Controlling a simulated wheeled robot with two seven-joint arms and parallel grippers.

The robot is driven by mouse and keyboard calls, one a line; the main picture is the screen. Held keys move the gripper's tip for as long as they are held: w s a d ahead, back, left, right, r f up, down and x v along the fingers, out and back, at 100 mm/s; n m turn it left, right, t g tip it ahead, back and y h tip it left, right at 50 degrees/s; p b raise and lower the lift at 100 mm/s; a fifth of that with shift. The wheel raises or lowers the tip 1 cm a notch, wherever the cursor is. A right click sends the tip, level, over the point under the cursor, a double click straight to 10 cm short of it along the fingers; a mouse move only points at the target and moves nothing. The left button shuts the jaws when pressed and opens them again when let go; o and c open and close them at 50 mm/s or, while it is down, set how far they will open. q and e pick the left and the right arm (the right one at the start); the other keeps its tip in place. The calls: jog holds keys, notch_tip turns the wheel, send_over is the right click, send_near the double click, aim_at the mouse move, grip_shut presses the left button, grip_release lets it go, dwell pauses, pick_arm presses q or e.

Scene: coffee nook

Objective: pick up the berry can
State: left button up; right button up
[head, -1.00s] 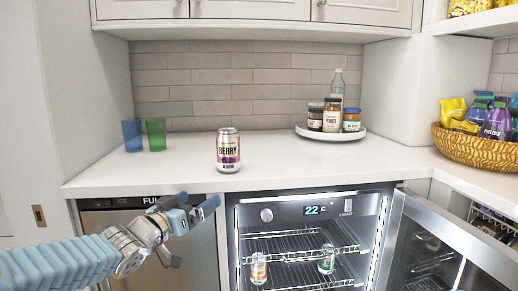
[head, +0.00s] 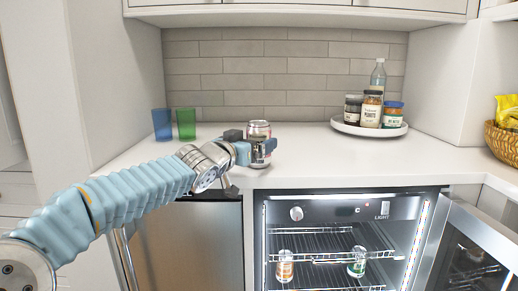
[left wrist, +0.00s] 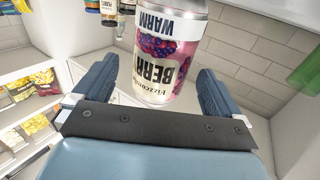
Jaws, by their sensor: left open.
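The berry can (head: 259,130) stands upright on the white counter (head: 310,150), in front of the tiled wall. My left gripper (head: 252,146) is at the can, and its fingers hide part of the can's body. My right gripper is not in view.
A blue glass (head: 162,124) and a green glass (head: 186,123) stand to the left. A round white tray (head: 345,127) with jars and a bottle is at the right. Below, an open fridge (head: 340,235) holds two cans on its racks, its door swung right.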

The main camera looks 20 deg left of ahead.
pick_arm(q)
jog(key=x, duration=0.3)
jog(key=shift+w+f, duration=0.1)
jog(key=shift+w, duration=0.2)
jog(key=shift+c, duration=0.5)
jog(key=c, duration=1.3)
